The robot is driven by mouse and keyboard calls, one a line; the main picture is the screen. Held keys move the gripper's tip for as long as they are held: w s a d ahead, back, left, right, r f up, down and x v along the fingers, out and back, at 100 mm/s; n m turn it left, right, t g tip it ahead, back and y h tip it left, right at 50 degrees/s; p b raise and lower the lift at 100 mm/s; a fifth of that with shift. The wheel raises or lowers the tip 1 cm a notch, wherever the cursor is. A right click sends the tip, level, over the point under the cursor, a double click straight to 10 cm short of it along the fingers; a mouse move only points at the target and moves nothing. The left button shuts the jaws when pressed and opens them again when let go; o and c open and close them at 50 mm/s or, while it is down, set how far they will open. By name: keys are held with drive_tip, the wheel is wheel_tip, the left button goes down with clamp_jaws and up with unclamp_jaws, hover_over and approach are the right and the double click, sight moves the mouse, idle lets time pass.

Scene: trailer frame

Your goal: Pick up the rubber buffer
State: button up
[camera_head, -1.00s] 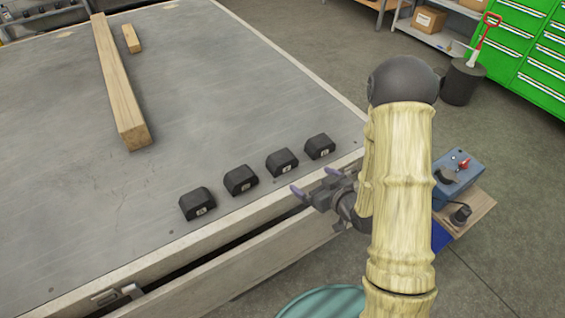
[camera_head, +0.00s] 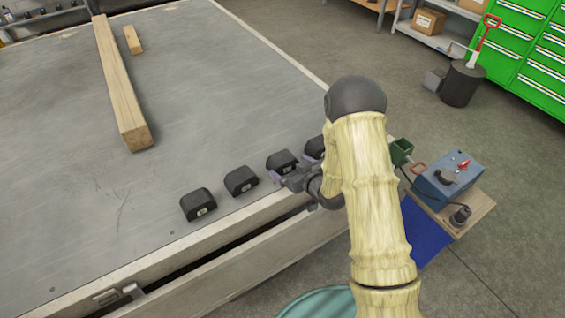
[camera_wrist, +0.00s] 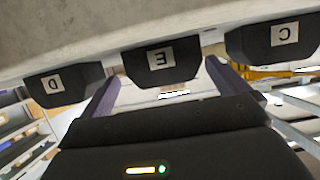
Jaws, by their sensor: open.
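Several black rubber buffers stand in a row near the front edge of the grey trailer deck. In the wrist view, which appears upside down, they carry labels: D (camera_wrist: 65,84), E (camera_wrist: 162,62) and C (camera_wrist: 275,40). My gripper (camera_head: 292,169) is open and empty, with purple fingertips. In the wrist view its fingers (camera_wrist: 162,70) lie on either side of buffer E, which is the third buffer from the left (camera_head: 281,160) in the head view. Contact cannot be told. The rightmost buffer (camera_head: 316,147) is partly hidden by my arm.
Two buffers, second from left (camera_head: 240,181) and leftmost (camera_head: 198,204), stand left of my gripper. A long wooden beam (camera_head: 120,85) and a short block (camera_head: 132,40) lie further back. A blue control box (camera_head: 447,178) stands right of the trailer. Much of the deck is bare.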

sight(282, 162)
drive_tip(key=shift+a, duration=0.1)
drive_tip(key=x, duration=0.5)
drive_tip(key=shift+a, duration=0.2)
drive_tip(key=shift+s, duration=0.1)
drive_tip(key=shift+c, duration=0.4)
drive_tip(key=shift+r, duration=0.1)
drive_tip(key=c, duration=0.9)
wheel_tip(282, 162, up, 10)
drive_tip(key=shift+p, duration=0.45)
